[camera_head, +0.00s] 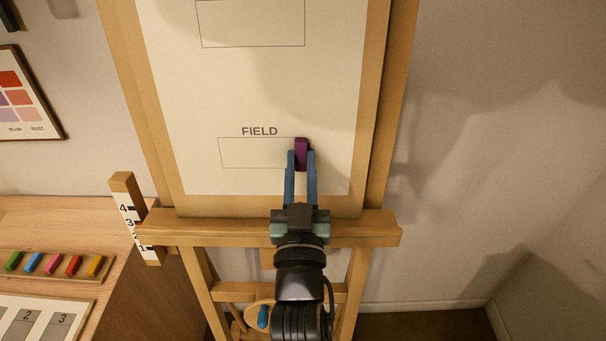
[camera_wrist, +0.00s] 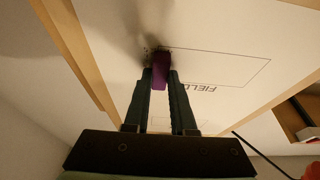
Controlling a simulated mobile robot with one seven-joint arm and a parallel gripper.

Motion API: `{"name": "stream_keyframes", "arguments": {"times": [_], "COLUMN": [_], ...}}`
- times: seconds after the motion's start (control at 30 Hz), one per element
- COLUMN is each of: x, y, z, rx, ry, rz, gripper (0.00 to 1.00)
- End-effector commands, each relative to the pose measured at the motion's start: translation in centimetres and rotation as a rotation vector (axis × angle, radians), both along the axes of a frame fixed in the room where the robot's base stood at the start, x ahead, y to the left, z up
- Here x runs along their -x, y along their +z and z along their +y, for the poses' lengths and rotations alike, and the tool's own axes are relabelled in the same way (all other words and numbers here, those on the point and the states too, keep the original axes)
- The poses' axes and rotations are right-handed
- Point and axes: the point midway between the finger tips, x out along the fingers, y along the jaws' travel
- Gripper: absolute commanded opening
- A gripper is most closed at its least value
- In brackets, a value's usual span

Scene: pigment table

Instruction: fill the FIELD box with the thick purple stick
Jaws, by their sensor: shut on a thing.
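My gripper (camera_head: 301,160) is shut on a thick purple stick (camera_head: 301,147), which stands out past the fingertips. The stick is at the right end of the FIELD box (camera_head: 245,138), an outlined rectangle low on the white sheet (camera_head: 290,90). The inside of the box looks blank in the head view. In the wrist view the stick (camera_wrist: 161,70) sits between the fingers, and its tip is at or very near the sheet by the box's end. Small dark specks show beside the tip there. I cannot tell for sure whether it touches.
A wooden easel (camera_head: 385,110) holds the sheet, with a ledge (camera_head: 360,226) below. Another outlined box (camera_head: 250,46) is higher on the sheet. At left, a table (camera_head: 50,215) bears a tray of several coloured sticks (camera_head: 52,264) and a numbered card (camera_head: 40,318). A numbered post (camera_head: 130,210) stands by the ledge.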

Motion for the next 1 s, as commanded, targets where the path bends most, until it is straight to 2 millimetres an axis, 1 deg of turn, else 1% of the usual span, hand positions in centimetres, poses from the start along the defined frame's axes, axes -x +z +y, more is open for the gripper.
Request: {"name": "stream_keyframes", "arguments": {"times": [0.03, 0.2, 1.0], "x": [-0.1, -0.2, 0.0], "y": [-0.3, -0.3, -0.5], "z": [0.4, 0.8, 2.1], "rx": [0.0, 0.001, 0.0], "ry": [0.005, 0.007, 0.007], "rz": [-0.002, 0.0, 0.005], "gripper": [0.0, 0.0, 0.0]}}
